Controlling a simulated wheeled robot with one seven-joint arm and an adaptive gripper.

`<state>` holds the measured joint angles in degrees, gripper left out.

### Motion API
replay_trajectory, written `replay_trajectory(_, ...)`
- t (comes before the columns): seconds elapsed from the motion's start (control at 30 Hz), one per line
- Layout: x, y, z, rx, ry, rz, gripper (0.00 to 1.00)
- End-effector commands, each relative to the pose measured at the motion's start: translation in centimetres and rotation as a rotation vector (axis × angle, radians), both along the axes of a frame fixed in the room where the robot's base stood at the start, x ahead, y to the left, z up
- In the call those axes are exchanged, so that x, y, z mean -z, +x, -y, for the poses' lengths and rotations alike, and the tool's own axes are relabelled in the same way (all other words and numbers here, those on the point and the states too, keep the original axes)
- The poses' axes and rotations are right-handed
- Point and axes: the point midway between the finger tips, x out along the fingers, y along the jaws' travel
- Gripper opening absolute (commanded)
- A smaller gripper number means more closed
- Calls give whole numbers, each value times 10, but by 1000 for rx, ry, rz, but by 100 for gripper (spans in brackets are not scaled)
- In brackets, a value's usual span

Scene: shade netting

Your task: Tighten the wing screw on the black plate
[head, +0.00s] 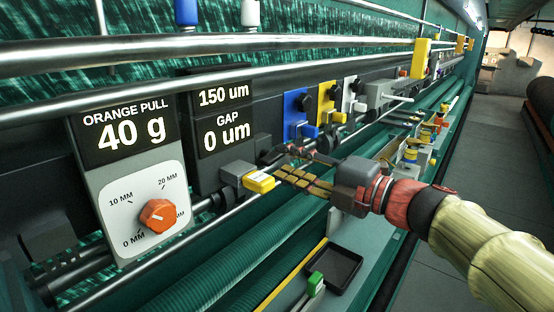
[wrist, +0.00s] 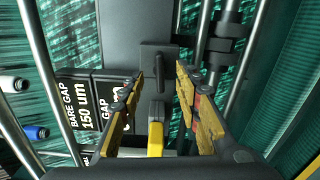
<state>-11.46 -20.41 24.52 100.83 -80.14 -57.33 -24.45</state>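A black plate (wrist: 150,75) is ahead of my gripper (wrist: 159,76) in the wrist view, with a small dark raised part at its middle that looks like the wing screw (wrist: 163,55). The two yellow-and-dark fingers stand apart, one on each side of the plate in the picture, with nothing held between them. In the head view my gripper (head: 276,163) reaches left to the dark rail beside the gap display. There the fingers and shadow hide most of the plate and screw. I cannot tell whether a finger touches either.
A grey block with a yellow end (head: 258,182) is close below the fingers. A grey panel with an orange knob (head: 158,215) is at left. Blue (head: 294,112), yellow and white plates with dark knobs line the rail beyond. A black tray (head: 333,268) is below.

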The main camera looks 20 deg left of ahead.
Motion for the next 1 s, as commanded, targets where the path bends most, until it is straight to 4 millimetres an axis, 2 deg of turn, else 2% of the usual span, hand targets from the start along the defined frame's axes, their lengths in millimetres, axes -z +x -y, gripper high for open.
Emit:
replay_trajectory(0.5, 0, 10, -25, -1, 0, -1, 33)
replay_trajectory(0.77, 1, 11, -27, -1, 0, -1, 33)
replay_trajectory(1.0, 1, 11, -26, 0, 0, -1, 20)
